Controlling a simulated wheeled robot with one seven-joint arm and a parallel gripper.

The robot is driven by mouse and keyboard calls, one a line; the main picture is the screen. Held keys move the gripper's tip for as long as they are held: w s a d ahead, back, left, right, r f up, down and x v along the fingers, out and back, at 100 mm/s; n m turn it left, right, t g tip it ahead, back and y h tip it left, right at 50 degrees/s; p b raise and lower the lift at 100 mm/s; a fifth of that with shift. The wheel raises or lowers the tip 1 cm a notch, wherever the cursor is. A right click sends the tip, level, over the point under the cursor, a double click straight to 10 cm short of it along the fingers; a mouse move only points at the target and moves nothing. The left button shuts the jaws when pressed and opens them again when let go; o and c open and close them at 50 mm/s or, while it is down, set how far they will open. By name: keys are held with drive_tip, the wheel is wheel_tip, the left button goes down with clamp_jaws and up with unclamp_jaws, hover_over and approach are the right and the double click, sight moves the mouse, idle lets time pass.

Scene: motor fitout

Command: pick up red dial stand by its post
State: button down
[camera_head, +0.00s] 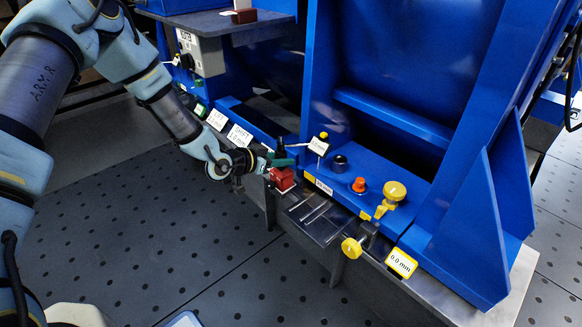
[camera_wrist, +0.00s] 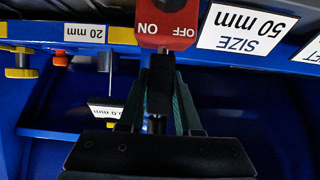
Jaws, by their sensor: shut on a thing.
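The red dial stand (camera_head: 282,180) shows in the head view at the front edge of the blue machine frame. In the wrist view its red base (camera_wrist: 167,22) bears the words ON and OFF, and a dark post (camera_wrist: 160,88) runs from it between my fingers. My gripper (camera_wrist: 160,105), also in the head view (camera_head: 277,158), is shut on the post, with green-sided fingers on either side. A thin rod leads right from near the post to a small white readout (camera_head: 318,146); the wrist view shows it too (camera_wrist: 105,109). The base's underside is hidden, so I cannot tell whether it touches the surface.
To the right stand a black knob (camera_head: 340,163), an orange-topped piece (camera_head: 359,185) and yellow knobs (camera_head: 395,191). A grey slotted plate (camera_head: 318,215) lies just right of the stand. White labels (camera_head: 239,135) line the blue ledge. The dark floor at lower left is clear.

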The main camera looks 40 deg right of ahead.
drive_tip(key=shift+d+r, duration=0.1)
drive_tip(key=shift+r, duration=0.1)
drive_tip(key=shift+r, duration=0.15)
drive_tip(key=shift+r+p, duration=0.75)
drive_tip(key=shift+r, duration=0.05)
drive_tip(key=a+p, duration=0.1)
drive_tip(key=a, duration=0.7)
drive_tip(key=shift+w, duration=0.2)
idle(0.6)
drive_tip(key=a+r+p, duration=0.3)
drive_tip(key=a+r, duration=0.1)
drive_tip(key=shift+w+p, duration=0.15)
drive_tip(key=shift+p, duration=0.2)
idle(0.4)
drive_tip(key=shift+w+f, duration=0.1)
idle(0.4)
